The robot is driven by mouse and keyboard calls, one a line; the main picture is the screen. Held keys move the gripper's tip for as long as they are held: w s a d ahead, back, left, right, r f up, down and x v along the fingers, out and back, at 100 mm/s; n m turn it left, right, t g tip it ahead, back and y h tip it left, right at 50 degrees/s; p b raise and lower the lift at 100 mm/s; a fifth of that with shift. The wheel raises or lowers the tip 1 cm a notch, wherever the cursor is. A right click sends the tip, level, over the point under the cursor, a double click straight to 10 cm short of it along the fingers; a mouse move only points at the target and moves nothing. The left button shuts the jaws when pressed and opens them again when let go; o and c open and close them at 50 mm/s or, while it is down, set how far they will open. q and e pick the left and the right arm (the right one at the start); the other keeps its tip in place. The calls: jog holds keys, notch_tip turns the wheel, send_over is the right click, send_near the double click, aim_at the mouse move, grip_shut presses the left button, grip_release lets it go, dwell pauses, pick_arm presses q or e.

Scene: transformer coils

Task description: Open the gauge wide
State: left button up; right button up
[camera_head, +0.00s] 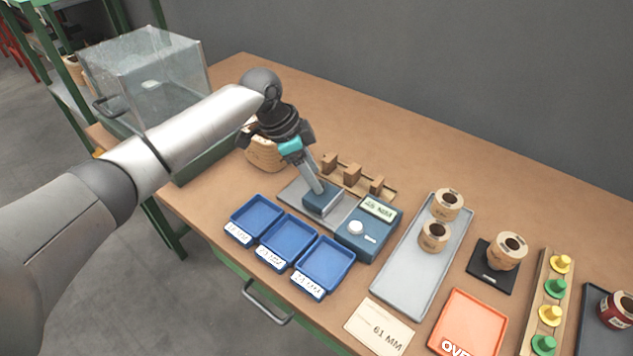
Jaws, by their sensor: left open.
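The gauge lies on the table in the middle, with a grey base plate (345,214), a blue sliding block (324,203) and a blue housing (370,240) with a white knob and a small display (379,209). The display figure is too small to read surely. My left gripper (319,190) reaches down from the upper left, with its fingers at the top of the sliding block. It is open; whether it touches the block is not clear. My right gripper is not in view.
Three blue trays (235,238) stand in front of the gauge. Behind it is a rack (392,197) with wooden blocks. Right are a grey tray (391,291) with two coils, a "61 MM" card (378,328) and an orange tray (470,318). A glass box (150,75) stands left.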

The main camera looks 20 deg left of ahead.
pick_arm(q)
jog(key=shift+x, duration=1.15)
grip_shut()
dwell(0.6)
